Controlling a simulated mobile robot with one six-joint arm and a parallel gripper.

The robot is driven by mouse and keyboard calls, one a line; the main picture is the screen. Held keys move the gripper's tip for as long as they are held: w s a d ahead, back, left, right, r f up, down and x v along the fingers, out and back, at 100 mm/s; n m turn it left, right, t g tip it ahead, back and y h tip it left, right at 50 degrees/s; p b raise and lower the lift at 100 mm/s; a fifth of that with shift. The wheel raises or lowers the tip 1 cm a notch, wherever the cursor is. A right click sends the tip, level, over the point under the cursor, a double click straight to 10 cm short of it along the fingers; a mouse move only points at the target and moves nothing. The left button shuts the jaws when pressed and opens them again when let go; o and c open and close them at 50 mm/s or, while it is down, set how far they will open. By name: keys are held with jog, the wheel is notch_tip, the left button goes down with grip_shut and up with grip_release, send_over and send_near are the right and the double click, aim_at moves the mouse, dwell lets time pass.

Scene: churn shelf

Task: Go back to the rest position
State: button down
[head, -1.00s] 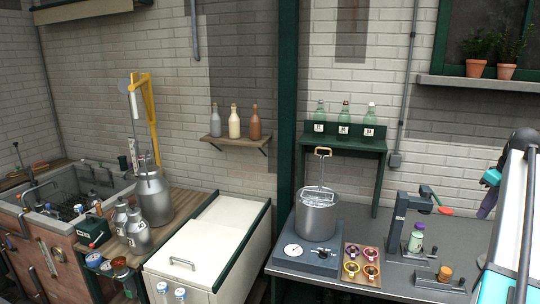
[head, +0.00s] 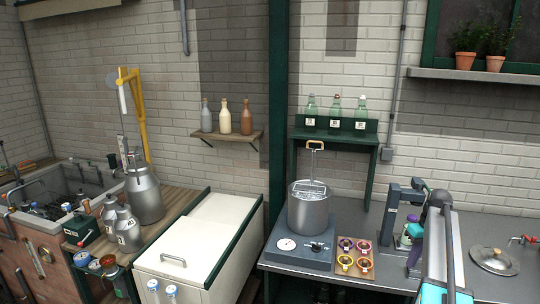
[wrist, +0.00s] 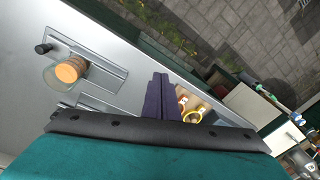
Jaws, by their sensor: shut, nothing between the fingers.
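My gripper (head: 414,246) is at the right of the head view, above the grey worktop, close to the press stand and partly hidden by my own arm. In the wrist view its purple fingers (wrist: 160,98) are together with nothing between them. They point over the worktop's front edge side, near the tray of coloured rings (wrist: 193,117). A cork-topped glass jar (wrist: 68,73) stands on a metal plate left of the fingers, apart from them.
A steel pot (head: 308,210) stands on the scale (head: 300,250), left of the ring tray (head: 355,258). The dark press stand (head: 391,215) rises beside my gripper. A round metal lid (head: 495,261) lies on the worktop (head: 470,225) at right. A cream chest (head: 195,240) stands left.

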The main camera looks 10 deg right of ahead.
jog(key=s+a+f+g+b, duration=0.15)
jog(key=s+a+f, duration=0.25)
jog(key=a+f, duration=0.65)
jog(key=s+a+f+g+b, duration=0.15)
jog(key=s+a+f, duration=0.4)
jog(key=f, duration=0.75)
jog(key=s+a+f+b, duration=0.2)
jog(key=a+f, duration=0.9)
jog(key=s+a+f+g+b, duration=0.1)
jog(key=s+a+f, duration=0.4)
jog(key=s, duration=0.4)
jog(key=s+a+f+g+b, duration=0.1)
jog(key=s+a+f+b, duration=0.1)
jog(key=s+a+f, duration=0.3)
jog(key=s+a+f+m+g+h+b, duration=0.1)
jog(key=s+a+f+b, duration=0.1)
jog(key=s+a+f, duration=0.3)
jog(key=s+f, duration=0.4)
jog(key=s, duration=0.5)
jog(key=shift+w+r, duration=0.1)
